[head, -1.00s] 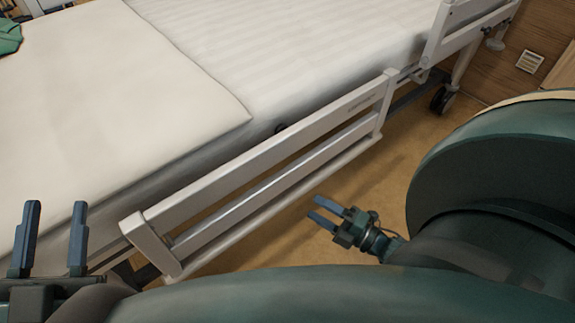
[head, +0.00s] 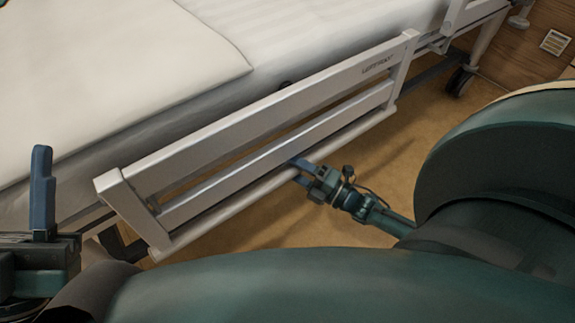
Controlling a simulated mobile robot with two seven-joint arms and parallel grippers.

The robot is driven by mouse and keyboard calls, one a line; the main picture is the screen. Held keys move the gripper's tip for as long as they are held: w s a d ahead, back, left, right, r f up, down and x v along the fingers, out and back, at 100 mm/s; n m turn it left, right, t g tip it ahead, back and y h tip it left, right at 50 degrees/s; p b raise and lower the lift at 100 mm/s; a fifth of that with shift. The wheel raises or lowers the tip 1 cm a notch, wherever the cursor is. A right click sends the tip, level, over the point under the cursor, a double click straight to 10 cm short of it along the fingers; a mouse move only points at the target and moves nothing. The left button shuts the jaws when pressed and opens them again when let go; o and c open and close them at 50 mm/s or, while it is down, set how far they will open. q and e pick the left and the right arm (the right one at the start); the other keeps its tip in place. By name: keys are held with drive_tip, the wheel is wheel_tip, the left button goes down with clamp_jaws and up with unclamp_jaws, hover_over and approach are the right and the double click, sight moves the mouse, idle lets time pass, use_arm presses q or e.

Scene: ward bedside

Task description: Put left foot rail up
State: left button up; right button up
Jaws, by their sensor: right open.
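The left foot rail (head: 250,121) is a pale grey panel with two long bars and end posts. It hangs low along the near side of the bed, its top below the mattress surface, and small lettering shows near its far end. My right gripper (head: 297,172) is open, with its blue fingertips at the rail's lower edge, near mid-length. The fingertips overlap the lower bars in the picture, and I cannot tell whether they touch. My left gripper (head: 42,190) is at the left edge, away from the rail; one finger shows clearly, so its opening is unclear.
The white mattress (head: 300,35) with a pale cover (head: 100,80) fills the upper left. Another rail (head: 465,15) stands at the far top right. A bed caster (head: 461,80) rests on the brown floor (head: 420,140) near a wooden wall. Open floor lies right of the rail.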

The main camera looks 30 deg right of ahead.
drive_tip(key=shift+x, duration=1.1)
clamp_jaws()
